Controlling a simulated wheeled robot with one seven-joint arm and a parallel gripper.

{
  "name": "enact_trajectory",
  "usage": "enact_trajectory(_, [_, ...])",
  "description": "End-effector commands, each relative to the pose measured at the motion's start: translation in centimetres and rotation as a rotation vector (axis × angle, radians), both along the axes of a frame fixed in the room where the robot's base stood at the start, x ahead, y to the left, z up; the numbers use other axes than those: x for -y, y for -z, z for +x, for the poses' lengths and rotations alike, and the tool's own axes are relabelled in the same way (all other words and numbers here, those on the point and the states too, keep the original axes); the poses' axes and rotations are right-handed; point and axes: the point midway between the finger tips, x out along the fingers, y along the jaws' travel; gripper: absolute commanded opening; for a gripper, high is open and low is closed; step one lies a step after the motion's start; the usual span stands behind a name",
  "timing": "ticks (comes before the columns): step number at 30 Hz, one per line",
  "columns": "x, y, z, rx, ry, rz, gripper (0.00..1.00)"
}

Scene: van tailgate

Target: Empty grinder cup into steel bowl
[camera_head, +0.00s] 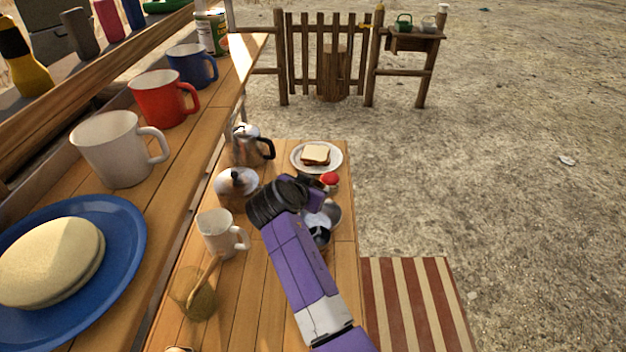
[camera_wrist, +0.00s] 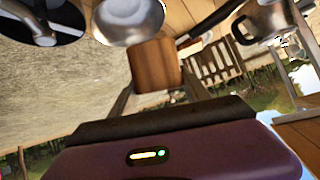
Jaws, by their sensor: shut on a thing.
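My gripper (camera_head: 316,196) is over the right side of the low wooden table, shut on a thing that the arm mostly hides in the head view. In the wrist view a brown wooden block-like piece (camera_wrist: 155,65) stands out beyond my gripper's dark edge; it looks like the held grinder cup. Its opening and contents do not show. The steel bowl (camera_head: 332,213) is partly hidden just below my gripper; it also shows at the top of the wrist view (camera_wrist: 128,20). The domed grinder (camera_head: 237,186) stands to the left of my gripper.
A black dish (camera_head: 319,238) sits close to the bowl. A kettle (camera_head: 248,147), a sandwich plate (camera_head: 301,156), a red-topped item (camera_head: 330,179), a white mug (camera_head: 219,234) and a glass (camera_head: 195,299) crowd the table. The wooden shelf (camera_head: 190,143) with mugs rises at the left.

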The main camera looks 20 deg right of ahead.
Motion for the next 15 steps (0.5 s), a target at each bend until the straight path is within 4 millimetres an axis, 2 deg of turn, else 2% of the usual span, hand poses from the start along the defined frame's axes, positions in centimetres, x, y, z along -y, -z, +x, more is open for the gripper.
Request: enact_trajectory(15, [0.23,0.46,0.03,-0.045,0.001,0.21,0.13])
